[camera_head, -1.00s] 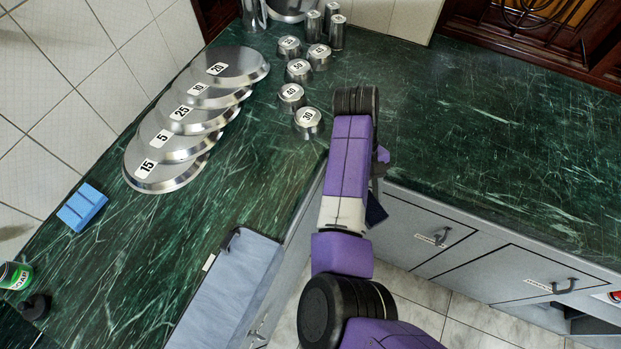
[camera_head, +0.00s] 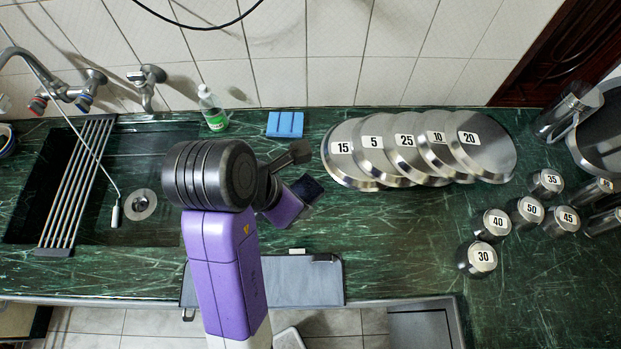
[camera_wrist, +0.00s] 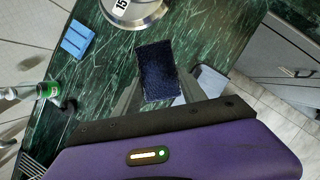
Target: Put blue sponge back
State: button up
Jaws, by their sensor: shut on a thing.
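A dark navy pad-like sponge (camera_wrist: 158,72) is held between the fingers of my gripper (camera_wrist: 160,95), shut on it, in the wrist view. In the head view my gripper (camera_head: 290,190) and the dark sponge (camera_head: 308,188) are above the counter's front part, right of the sink. A light blue ridged block (camera_head: 285,124), which looks like a sponge, lies on the counter by the tiled wall. It also shows at upper left in the wrist view (camera_wrist: 77,39). My gripper is in front of it and apart from it.
A green-labelled bottle (camera_head: 214,112) stands left of the light blue block. Overlapping numbered steel lids (camera_head: 420,150) lie to its right. Several numbered steel containers (camera_head: 493,224) stand further right. The sink (camera_head: 150,165) with a rack (camera_head: 75,190) is on the left. A grey cloth (camera_head: 305,282) hangs at the counter's front edge.

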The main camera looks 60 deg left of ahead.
jog(key=shift+s+a+f, duration=0.1)
jog(key=shift+s+f, duration=0.1)
jog(key=shift+s, duration=0.05)
jog(key=shift+f+b, duration=0.35)
jog(key=shift+b, duration=0.1)
jog(key=b, duration=0.4)
send_over(299, 230)
jog(key=s, duration=0.1)
jog(key=f, duration=1.4)
jog(key=shift+s+d, duration=0.2)
jog(key=shift+d, duration=0.1)
jog(key=shift+f, duration=2.4)
jog(key=shift+f, duration=0.1)
jog(key=o, duration=1.4)
jog(key=v, duration=1.2)
jog(key=shift+w, duration=0.1)
